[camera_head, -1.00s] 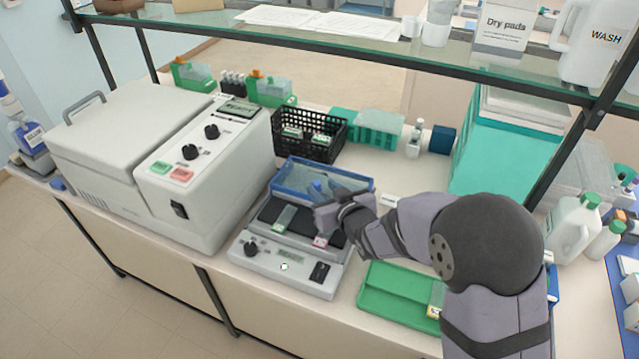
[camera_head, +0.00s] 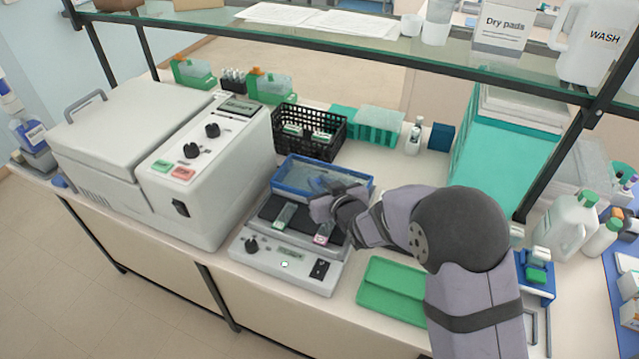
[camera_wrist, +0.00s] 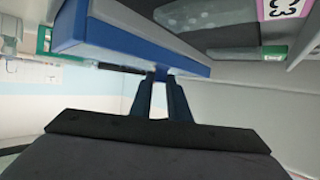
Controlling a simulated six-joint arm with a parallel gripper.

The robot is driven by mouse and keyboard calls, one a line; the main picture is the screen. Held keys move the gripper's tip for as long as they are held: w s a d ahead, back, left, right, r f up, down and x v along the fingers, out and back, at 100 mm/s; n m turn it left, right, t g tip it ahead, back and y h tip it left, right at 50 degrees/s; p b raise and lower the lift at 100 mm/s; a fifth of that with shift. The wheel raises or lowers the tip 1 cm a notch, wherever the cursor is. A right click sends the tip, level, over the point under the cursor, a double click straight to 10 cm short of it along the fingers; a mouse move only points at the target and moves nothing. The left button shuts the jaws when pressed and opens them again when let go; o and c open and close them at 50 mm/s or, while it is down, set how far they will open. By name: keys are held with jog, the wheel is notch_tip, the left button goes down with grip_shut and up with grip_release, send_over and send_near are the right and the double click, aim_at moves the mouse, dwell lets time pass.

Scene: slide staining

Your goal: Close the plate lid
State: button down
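The plate lid (camera_head: 283,190) is a clear panel in a blue frame, raised over the back of the slide hot plate (camera_head: 265,270). In the wrist view the lid (camera_wrist: 115,38) shows as a blue bar across the top with a small blue tab (camera_wrist: 160,74). My gripper (camera_head: 322,184) is at the lid's front side. In the wrist view my gripper (camera_wrist: 160,80) has its fingertips on both sides of the tab, which fills the gap between them. Two slides lie on the dark plate surface, one green (camera_head: 285,215) and one pink-labelled (camera_head: 321,237).
A white instrument with a closed cover (camera_head: 130,130) stands to the left. A black basket (camera_head: 310,148) is behind the lid. A green tray (camera_head: 392,290) lies to the right, partly hidden by my arm. A glass shelf (camera_head: 330,45) runs above the back of the bench.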

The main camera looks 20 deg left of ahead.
jog(key=s+b, duration=0.3)
jog(key=s, duration=1)
jog(key=shift+b, duration=0.35)
jog(key=shift+a, duration=0.1)
jog(key=c, duration=1.8)
grip_release()
jog(key=shift+s, duration=0.1)
jog(key=shift+c, duration=0.2)
jog(key=shift+o, duration=0.9)
jog(key=shift+s, duration=0.1)
jog(key=b+v, duration=0.1)
jog(key=v, duration=0.6)
jog(key=shift+d, duration=0.2)
jog(key=shift+r, duration=0.1)
